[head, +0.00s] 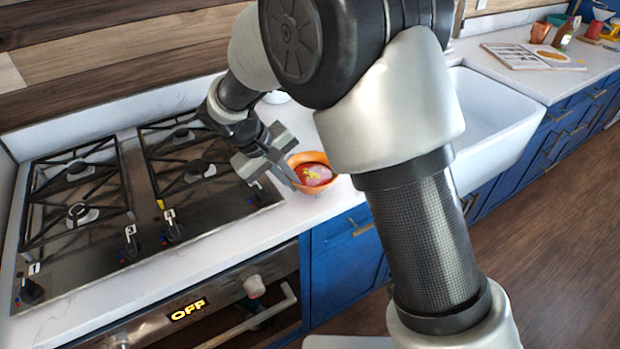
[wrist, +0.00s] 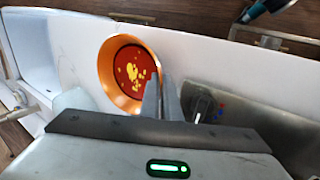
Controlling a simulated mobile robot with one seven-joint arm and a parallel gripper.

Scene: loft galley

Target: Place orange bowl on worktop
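The orange bowl (head: 297,159) is at the right side of the stove, over the white worktop (head: 290,222). It has a red inside with yellow marks, seen also in the wrist view (wrist: 105,77). My gripper (head: 285,172) is at the bowl's left rim in the head view. In the wrist view my two fingers (wrist: 161,98) are close together, with the bowl's rim between their tips. The bowl's underside is hidden, so I cannot tell if it touches the worktop.
A gas stove (head: 150,200) with black grates lies left of the bowl. A white sink (head: 490,115) is to the right, behind my arm. An open book (head: 530,57) and several small items lie on the far worktop. The worktop's front edge is close to the bowl.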

